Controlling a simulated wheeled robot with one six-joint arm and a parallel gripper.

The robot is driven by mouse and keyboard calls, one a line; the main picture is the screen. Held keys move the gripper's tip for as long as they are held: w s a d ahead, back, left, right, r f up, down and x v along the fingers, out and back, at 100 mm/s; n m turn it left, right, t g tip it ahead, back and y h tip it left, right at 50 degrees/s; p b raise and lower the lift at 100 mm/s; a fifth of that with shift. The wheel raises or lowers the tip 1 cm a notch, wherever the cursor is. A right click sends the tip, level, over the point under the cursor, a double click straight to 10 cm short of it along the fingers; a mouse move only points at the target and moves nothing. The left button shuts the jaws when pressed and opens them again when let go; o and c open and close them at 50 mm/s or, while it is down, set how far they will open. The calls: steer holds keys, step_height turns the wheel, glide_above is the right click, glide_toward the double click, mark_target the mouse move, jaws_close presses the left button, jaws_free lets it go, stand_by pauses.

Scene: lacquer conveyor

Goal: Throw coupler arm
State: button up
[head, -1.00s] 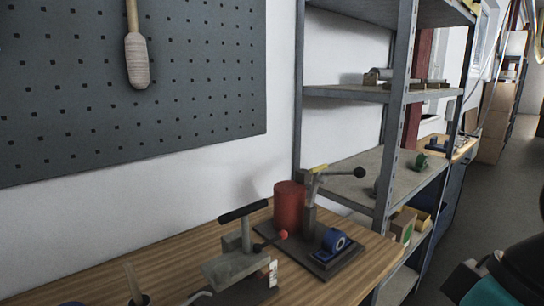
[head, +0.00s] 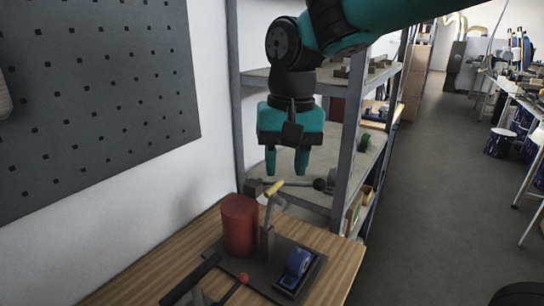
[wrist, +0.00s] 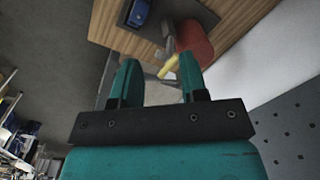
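A lever arm (head: 298,184), which looks like the coupler arm, tops a grey post (head: 267,240) on a dark base plate. It has a yellow part (head: 274,188) and a black ball knob (head: 318,184) at its right end, and lies about level. My gripper (head: 286,168) points down with its fingers apart, just above the arm in the head view. In the wrist view the yellow part (wrist: 169,67) shows between the open fingers (wrist: 159,62). Nothing is held, and I cannot tell whether a finger touches the arm.
A red cylinder (head: 240,224) stands left of the post, and a blue block (head: 296,266) with a ring sits at the right. A black-handled device with a red knob (head: 243,277) is in front. Grey shelving (head: 347,150) stands behind the bench (head: 138,284). Floor at right is open.

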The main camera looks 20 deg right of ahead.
steer(key=w+r+m+h+p, duration=0.1)
steer(key=w+r+m+p, duration=0.3)
steer(key=w+r+m, duration=0.45)
steer(key=p, duration=0.3)
glide_toward(274, 186)
steer(key=shift+g, duration=0.4)
step_height(274, 186, down, 9)
steer(key=shift+f, duration=0.25)
jaws_close()
